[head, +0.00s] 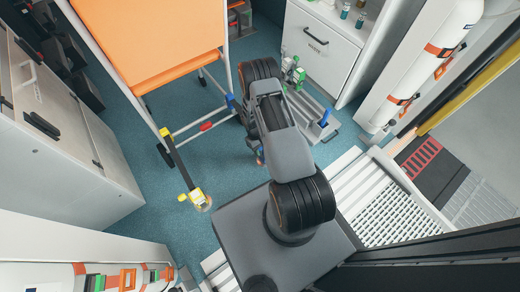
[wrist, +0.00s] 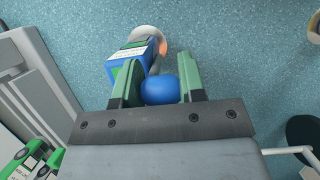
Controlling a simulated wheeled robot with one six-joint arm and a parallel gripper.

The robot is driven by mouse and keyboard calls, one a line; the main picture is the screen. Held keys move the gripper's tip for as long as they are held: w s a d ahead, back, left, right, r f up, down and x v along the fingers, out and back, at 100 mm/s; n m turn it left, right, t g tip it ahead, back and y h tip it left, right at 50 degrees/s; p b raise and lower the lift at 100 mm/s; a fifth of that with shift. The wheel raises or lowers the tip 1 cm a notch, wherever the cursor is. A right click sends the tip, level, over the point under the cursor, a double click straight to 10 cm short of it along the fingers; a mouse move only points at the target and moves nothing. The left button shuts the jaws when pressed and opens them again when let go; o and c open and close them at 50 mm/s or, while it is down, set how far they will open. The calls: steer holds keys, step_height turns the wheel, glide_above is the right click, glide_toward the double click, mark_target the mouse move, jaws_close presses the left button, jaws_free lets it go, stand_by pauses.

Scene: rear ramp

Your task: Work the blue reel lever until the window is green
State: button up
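In the wrist view my gripper (wrist: 160,85) has its two green fingers on either side of a round blue knob (wrist: 161,91), the end of the blue reel lever. The knob fills the gap and appears touched on both sides. Just beyond the left finger is a blue reel housing (wrist: 122,64) with a white label and green patches. I cannot make out which patch is the window. In the head view my arm covers the gripper and knob.
An orange stretcher (head: 150,35) on wheels stands at the upper left. Green fittings and a rail (head: 305,105) lie right of my arm, before a white cabinet (head: 318,45). Blue floor (head: 145,185) at the left is clear.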

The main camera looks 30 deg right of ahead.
steer(key=o, duration=0.4)
steer(key=shift+o, duration=0.2)
steer(key=shift+r, duration=0.15)
steer(key=d+p+v, duration=0.1)
steer(key=p+v, duration=0.3)
steer(key=v, duration=0.9)
steer(key=shift+a+r, duration=0.35)
steer(key=shift+a, duration=0.15)
steer(key=shift+w, duration=0.1)
